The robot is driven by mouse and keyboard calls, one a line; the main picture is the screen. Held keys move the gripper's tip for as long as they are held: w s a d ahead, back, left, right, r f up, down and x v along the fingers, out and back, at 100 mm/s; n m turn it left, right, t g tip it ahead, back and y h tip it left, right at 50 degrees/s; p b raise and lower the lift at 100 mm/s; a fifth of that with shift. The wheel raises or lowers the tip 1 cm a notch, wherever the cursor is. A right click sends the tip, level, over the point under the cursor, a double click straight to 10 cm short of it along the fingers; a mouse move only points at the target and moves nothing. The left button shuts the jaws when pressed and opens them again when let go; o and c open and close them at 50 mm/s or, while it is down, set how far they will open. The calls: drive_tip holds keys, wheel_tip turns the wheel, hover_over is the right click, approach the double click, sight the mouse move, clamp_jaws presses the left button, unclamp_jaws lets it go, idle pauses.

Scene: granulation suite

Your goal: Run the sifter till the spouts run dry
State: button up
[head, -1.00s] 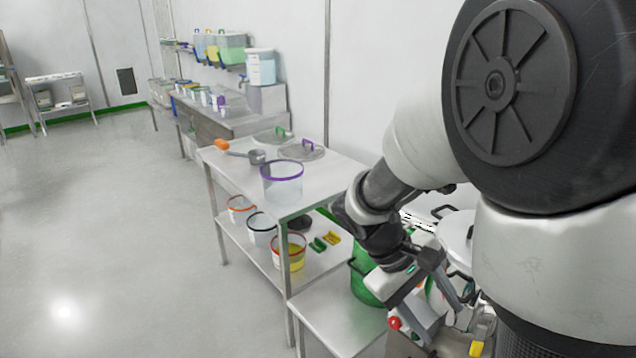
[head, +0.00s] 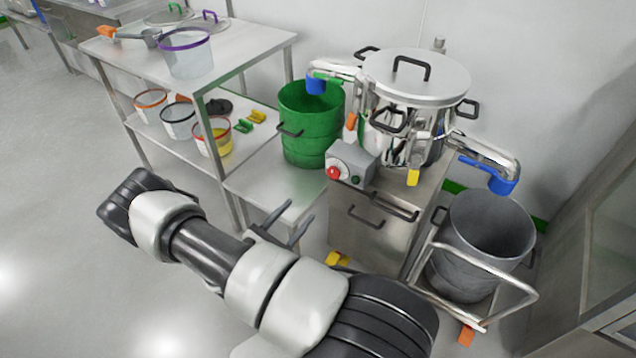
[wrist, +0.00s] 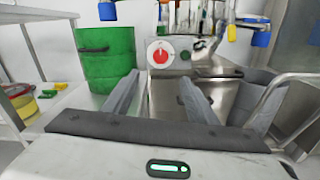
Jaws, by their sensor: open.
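The sifter (head: 415,75) is a round steel vessel with a lidded top on a steel cabinet (head: 370,225). Its control box (head: 352,160) carries a red knob or button (head: 333,173) and a small green button (head: 355,181). The left spout (head: 316,84), with a blue end, hangs over a green drum (head: 312,125). The right spout (head: 502,185), also blue-ended, hangs over a grey bin (head: 480,245). No flow can be made out at either spout. My gripper (head: 294,226) is open and empty, in front of and apart from the control box (wrist: 170,55).
A steel table (head: 245,45) at the left holds a clear purple-rimmed bucket (head: 186,55), a scoop and lids; several small buckets stand on its lower shelf. The grey bin sits in a tubular-framed cart (head: 495,268). A cabinet (head: 590,250) stands at the right. The left floor is clear.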

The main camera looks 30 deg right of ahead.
sight(332, 175)
drive_tip(key=b+x, duration=0.1)
drive_tip(key=x, duration=1.6)
drive_tip(key=shift+d+b, duration=0.2)
drive_tip(key=shift+b, duration=0.2)
drive_tip(key=c, duration=1.1)
